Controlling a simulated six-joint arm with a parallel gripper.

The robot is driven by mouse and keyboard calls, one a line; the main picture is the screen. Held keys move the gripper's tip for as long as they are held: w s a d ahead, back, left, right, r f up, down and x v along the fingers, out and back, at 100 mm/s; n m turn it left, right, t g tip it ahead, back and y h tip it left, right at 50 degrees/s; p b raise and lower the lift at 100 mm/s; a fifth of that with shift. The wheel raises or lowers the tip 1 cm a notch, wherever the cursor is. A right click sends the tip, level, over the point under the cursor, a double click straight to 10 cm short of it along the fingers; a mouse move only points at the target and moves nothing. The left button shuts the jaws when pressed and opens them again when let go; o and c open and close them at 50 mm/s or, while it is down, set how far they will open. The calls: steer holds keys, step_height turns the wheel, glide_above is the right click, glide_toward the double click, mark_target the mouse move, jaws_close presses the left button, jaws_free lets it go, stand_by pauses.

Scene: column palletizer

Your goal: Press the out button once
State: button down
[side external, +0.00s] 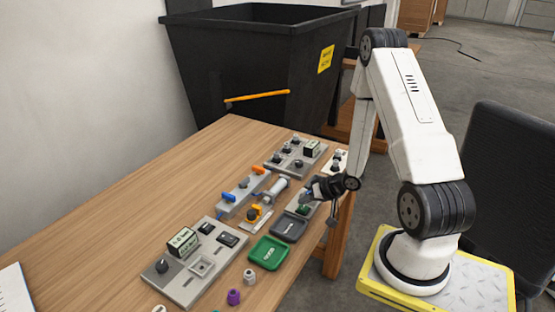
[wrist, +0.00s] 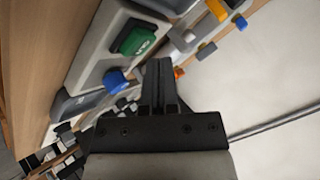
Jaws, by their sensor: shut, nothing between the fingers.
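A light grey two-button panel (wrist: 97,52) fills the upper left of the wrist view. It carries a green button (wrist: 137,38) with white lettering that I cannot read for certain, and a blue button (wrist: 117,81) nearer my gripper. I cannot tell which is the out button. My gripper (wrist: 160,75) is shut and empty, with its fingertips beside the two buttons and apparently apart from them. In the side view my gripper (side external: 308,190) hangs over the panel, with the green button (side external: 303,209) just below it; the blue button is mostly hidden there.
A valve block (side external: 243,188) and two switch panels (side external: 195,268) stand left and behind. A black bin (side external: 250,60) stands beyond the table.

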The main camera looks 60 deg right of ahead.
mark_target(305, 209)
steer(key=shift+f, duration=0.85)
stand_by(1.1)
steer(key=shift+r, duration=3.45)
